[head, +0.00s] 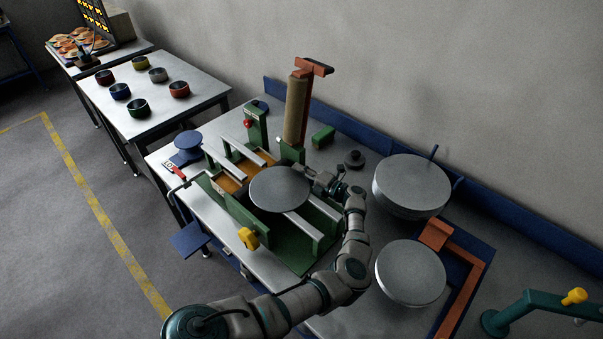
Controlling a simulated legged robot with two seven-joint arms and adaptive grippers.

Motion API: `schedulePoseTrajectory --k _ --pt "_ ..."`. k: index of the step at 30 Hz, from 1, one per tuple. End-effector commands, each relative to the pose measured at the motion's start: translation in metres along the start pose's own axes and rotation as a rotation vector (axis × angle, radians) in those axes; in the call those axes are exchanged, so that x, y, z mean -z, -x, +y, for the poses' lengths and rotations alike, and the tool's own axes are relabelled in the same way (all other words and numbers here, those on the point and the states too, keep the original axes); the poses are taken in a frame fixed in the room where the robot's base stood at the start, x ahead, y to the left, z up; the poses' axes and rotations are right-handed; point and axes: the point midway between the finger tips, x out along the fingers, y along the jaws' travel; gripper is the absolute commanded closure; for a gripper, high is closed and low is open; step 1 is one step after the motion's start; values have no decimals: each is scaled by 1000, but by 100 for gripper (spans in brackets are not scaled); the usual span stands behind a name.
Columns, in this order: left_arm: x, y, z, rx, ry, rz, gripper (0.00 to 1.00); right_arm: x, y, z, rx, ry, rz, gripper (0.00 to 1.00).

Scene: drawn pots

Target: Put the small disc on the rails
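A flat grey disc (279,190), the smallest of the discs in view, lies level over the middle of the two pale rails (299,223) of the green stand. It covers part of both rails; whether it rests on them or hangs just above, I cannot tell. My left gripper (314,180) is at the disc's right edge. Its fingertips are small and partly hidden, so I cannot tell whether they are closed on the rim. My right gripper is not in view.
Two larger grey discs, one at the back (412,180) and one in front (411,268), are to the right. An upright brown roll (297,108) stands behind the rails. A yellow knob (248,238) is at the stand's front. A side table (155,105) holds several small pots.

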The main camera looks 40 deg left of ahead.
Motion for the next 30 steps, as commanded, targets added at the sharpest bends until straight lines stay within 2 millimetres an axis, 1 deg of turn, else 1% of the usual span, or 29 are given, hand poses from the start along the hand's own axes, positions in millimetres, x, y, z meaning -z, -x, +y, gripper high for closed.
schedulePoseTrajectory --k 1,5,10,12,14,15,17,21,25,27,30 --pt "1 0 -3 2 -4 0 69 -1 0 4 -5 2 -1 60" --pt "1 1 -1 3 -3 -1 69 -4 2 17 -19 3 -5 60" --pt "0 2 16 4 0 -3 69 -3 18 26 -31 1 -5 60" --pt "-1 20 10 5 -2 -8 69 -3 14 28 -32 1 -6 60" --pt "-1 35 9 5 -3 -8 69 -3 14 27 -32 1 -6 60" --pt "-2 45 14 4 -4 -10 69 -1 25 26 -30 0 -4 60" --pt "-1 60 16 2 -4 -9 69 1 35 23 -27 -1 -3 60" --pt "-1 91 13 2 -2 -8 69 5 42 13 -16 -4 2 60" --pt "-1 110 11 3 -1 -6 69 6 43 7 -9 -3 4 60" --pt "-1 117 10 3 -1 -5 69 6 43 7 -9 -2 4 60" --pt "0 121 10 2 -1 -2 69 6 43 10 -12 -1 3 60"
